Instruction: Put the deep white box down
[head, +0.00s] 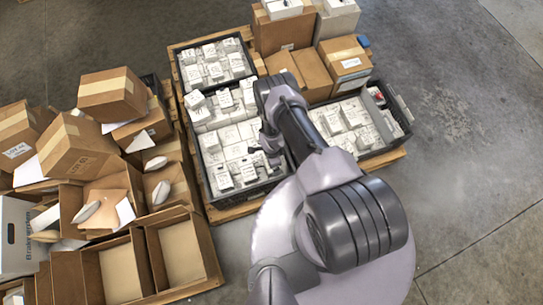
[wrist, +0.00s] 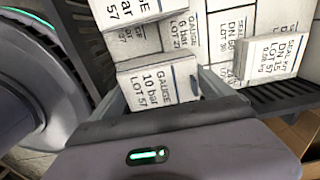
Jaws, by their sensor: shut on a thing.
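A white box labelled GAUGE 10 bar LOT 57 (wrist: 158,86) sits between the fingers of my gripper (wrist: 160,100) in the wrist view. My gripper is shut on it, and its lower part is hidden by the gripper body. In the head view my gripper (head: 268,148) is over the near black crate (head: 213,186), which holds several white boxes. The held box is too small and covered to make out there. I cannot tell whether it touches the boxes around it.
Other white boxes, one labelled SEAL KIT (wrist: 272,58), lie close by. Another black crate (head: 183,68) stands behind, and a third (head: 398,118) to the right. Brown cartons (head: 345,62) stand at the back. Open cartons (head: 122,268) crowd the left. The floor at right is clear.

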